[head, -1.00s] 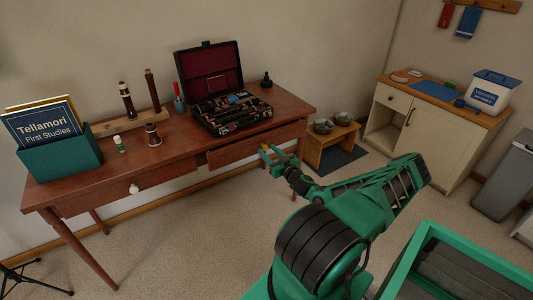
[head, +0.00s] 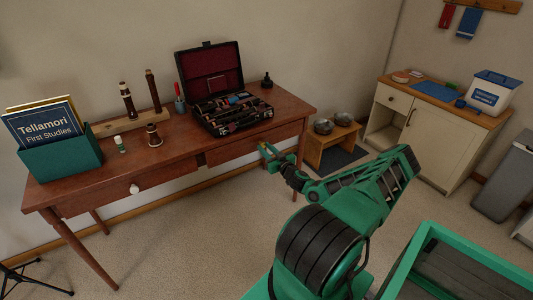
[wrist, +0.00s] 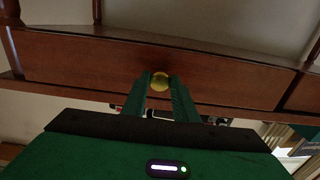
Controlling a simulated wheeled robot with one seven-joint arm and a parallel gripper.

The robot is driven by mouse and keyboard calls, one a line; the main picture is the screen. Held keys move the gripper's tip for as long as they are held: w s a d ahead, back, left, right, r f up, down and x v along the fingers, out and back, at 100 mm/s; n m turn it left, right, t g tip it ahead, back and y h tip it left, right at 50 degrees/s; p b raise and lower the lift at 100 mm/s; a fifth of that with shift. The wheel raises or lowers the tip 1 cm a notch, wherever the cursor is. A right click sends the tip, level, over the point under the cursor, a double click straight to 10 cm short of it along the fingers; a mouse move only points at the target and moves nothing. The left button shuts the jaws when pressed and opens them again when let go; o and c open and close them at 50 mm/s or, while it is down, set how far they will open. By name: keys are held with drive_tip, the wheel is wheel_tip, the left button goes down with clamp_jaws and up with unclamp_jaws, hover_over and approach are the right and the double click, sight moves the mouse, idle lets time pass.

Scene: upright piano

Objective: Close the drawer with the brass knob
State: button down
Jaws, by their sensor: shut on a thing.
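The wooden desk (head: 180,172) has two drawers. The right drawer (head: 236,150) carries the brass knob, and its front looks flush or nearly flush with the desk; a small gap cannot be ruled out. In the wrist view the drawer front (wrist: 85,65) spans the picture, with the round brass knob (wrist: 160,82) between my fingers. My gripper (head: 266,149) is shut on the brass knob, at the desk's front right. In the head view the fingers mostly hide the knob. The left drawer (head: 100,198) has a white knob (head: 134,189) and looks shut.
An open instrument case (head: 232,115) stands on the desk above the right drawer. A green book box (head: 62,160) stands at the left end. A small wooden stand with bowls (head: 331,143) is right of the desk, before a cream cabinet (head: 430,138).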

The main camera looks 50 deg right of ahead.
drive_tip(key=shift+x, duration=0.85)
drive_tip(key=shift+w+d, duration=0.1)
drive_tip(key=c, duration=1.4)
unclamp_jaws()
drive_tip(key=shift+w, duration=0.15)
drive_tip(key=v, duration=1.1)
